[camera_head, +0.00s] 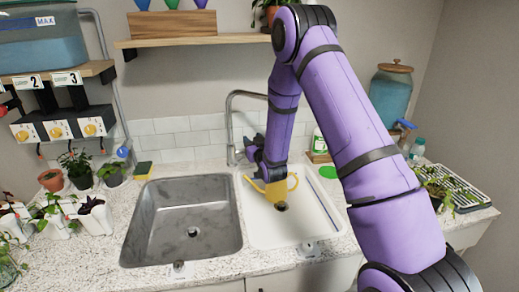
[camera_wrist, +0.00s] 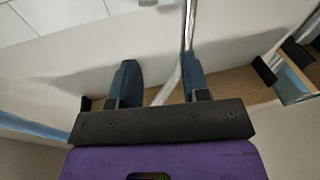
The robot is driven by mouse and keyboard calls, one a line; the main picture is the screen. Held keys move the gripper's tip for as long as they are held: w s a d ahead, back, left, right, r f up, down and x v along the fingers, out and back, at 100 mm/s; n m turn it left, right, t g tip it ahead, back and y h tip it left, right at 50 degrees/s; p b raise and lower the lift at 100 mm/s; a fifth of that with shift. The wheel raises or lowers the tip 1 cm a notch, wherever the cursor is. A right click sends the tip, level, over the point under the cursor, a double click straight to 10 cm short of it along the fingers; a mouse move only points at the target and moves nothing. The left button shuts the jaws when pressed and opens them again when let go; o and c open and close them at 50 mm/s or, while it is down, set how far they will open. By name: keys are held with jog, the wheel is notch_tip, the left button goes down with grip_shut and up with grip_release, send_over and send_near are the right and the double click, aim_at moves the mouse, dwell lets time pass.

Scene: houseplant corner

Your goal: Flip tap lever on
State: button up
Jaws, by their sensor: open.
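The chrome tap (camera_head: 230,128) rises behind the sinks, with its gooseneck bending right behind my arm. Its lever cannot be made out in the head view, where my gripper (camera_head: 249,150) is close to the tap's lower part. In the wrist view, my gripper (camera_wrist: 160,84) is open, with two blue fingers apart. A chrome pipe of the tap (camera_wrist: 190,28) runs down toward the right finger and continues between the fingers, farther off. Nothing is held. I cannot tell whether a finger touches the tap.
A yellow watering can (camera_head: 276,189) stands in the white right basin (camera_head: 316,222), below my gripper. The grey left basin (camera_head: 170,235) is empty. A sponge (camera_head: 143,169) and potted plants (camera_head: 76,166) are to the left. A wooden shelf (camera_head: 200,40) is above.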

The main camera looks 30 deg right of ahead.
jog(key=s+a, duration=0.1)
jog(key=s, duration=0.6)
jog(key=shift+s+r, duration=0.4)
jog(key=s+a+r+g, duration=0.1)
jog(key=s+r+g, duration=0.15)
jog(key=r, duration=0.35)
jog(key=s+a+r+g+y, duration=0.1)
jog(key=s+r+g, duration=0.15)
jog(key=r, duration=0.35)
jog(key=s+a+r+g, duration=0.1)
jog(key=s+r+g, duration=0.1)
jog(key=s+r, duration=0.3)
jog(key=s+a+r+g, duration=0.1)
jog(key=s+r+g, duration=0.2)
jog(key=s, duration=1.1)
jog(key=s+r+g, duration=0.4)
jog(key=s, duration=1)
jog(key=shift+a, duration=0.4)
